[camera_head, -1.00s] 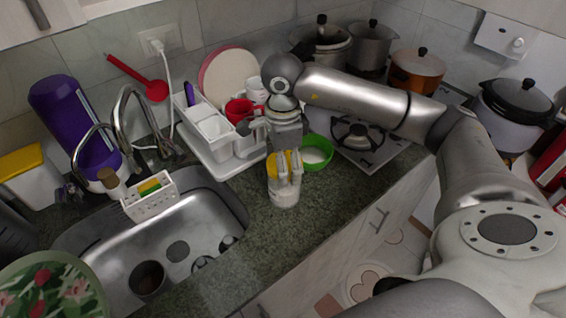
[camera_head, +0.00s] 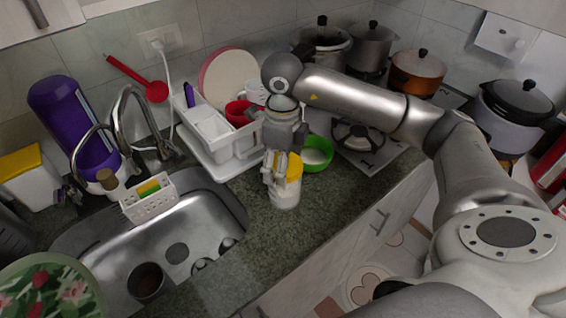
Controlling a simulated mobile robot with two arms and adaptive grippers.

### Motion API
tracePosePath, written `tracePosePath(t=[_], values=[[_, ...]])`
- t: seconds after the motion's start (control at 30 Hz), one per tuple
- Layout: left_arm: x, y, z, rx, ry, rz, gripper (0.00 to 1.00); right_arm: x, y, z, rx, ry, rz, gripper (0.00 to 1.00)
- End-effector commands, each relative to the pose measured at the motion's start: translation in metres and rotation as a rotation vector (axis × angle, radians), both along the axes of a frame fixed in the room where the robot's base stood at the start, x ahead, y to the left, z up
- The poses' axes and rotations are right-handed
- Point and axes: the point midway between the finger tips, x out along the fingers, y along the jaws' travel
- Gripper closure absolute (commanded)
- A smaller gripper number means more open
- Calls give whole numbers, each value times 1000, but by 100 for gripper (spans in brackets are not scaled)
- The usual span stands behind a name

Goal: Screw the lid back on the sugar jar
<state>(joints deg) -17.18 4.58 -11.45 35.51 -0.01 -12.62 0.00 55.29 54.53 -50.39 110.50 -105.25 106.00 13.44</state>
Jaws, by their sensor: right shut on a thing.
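My right gripper (camera_head: 280,178) reaches down from above and is shut on the lid. Whether the lid's thread is engaged cannot be seen. My left gripper is not in view.
The sink (camera_head: 205,222) lies to the left. The stove with several pots is at the back right.

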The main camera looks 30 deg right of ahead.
Motion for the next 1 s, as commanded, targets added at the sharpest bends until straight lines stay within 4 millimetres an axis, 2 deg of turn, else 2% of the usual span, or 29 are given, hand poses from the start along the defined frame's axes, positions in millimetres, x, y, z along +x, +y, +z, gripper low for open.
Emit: tracePosePath(t=[0.6, 0.73, 1.0], values=[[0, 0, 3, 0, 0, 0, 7, 0, -3, -1, -1, 1, -695, 54], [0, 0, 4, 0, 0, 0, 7, 0, -3, -1, -1, 0, -765, 54], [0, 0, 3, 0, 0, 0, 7, 1, -3, -1, -1, 0, -773, 54]])
